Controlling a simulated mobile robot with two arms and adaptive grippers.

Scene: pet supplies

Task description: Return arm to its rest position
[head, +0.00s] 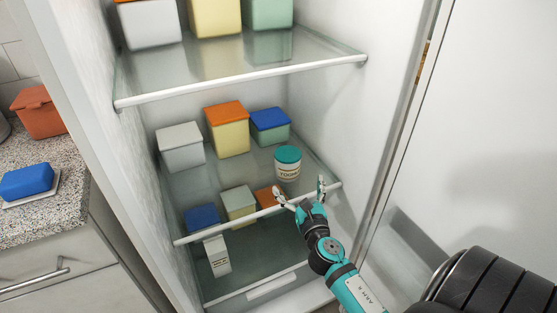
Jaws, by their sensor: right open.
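My right gripper (300,191) is at the front edge of the middle fridge shelf. Its fingers are spread apart with nothing between them. A white jar with a teal lid (287,164) stands upright on that shelf, just behind the fingertips and apart from them as far as I can tell. My left gripper does not show.
The glass middle shelf (182,241) also holds a yellow box with orange lid (229,133), a white box (180,149) and a blue-lidded box (270,124). Several containers sit below, including a white carton (217,255). The fridge door (480,130) stands open at right; a counter (60,215) is at left.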

